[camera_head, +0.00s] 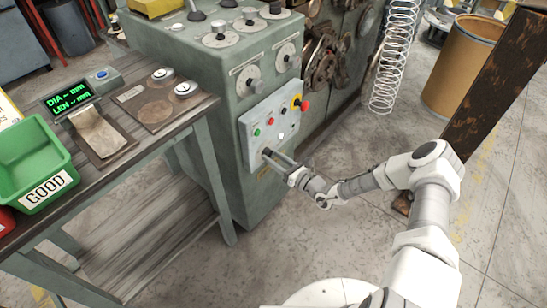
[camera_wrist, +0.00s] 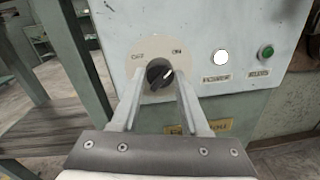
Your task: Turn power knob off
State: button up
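The power knob (camera_wrist: 159,73) is a black rotary knob on a pale round plate, marked OFF at upper left and ON at upper right. Its white pointer line tilts up and right, toward ON. My gripper (camera_wrist: 160,80) is open, with one finger on each side of the knob and small gaps showing; contact cannot be made out. In the head view my gripper (camera_head: 272,157) reaches the lower left corner of the grey control panel (camera_head: 265,112), and hides the knob there.
A white lamp (camera_wrist: 220,57) and a green button (camera_wrist: 266,53) sit right of the knob. A red emergency button (camera_head: 305,105) is at the panel's upper right. A workbench (camera_head: 195,112) with a green GOOD bin (camera_head: 30,160) stands left. Hanging spring coils (camera_head: 385,85) are at right.

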grip_shut()
jog(key=shift+n, duration=0.3)
jog(key=shift+n+p, duration=0.65)
jog(key=shift+n, duration=0.35)
jog(key=n+p, duration=0.1)
jog(key=n, duration=0.3)
jog(key=shift+n, duration=0.3)
jog(key=n+p, duration=0.2)
jog(key=n, duration=0.3)
jog(key=shift+f+n+y, duration=0.1)
jog(key=shift+n+y, duration=0.3)
jog(key=n+p, duration=0.1)
jog(key=n, duration=0.4)
jog(key=shift+d+y, duration=0.1)
jog(key=shift+y, duration=0.2)
jog(key=shift+n, duration=0.5)
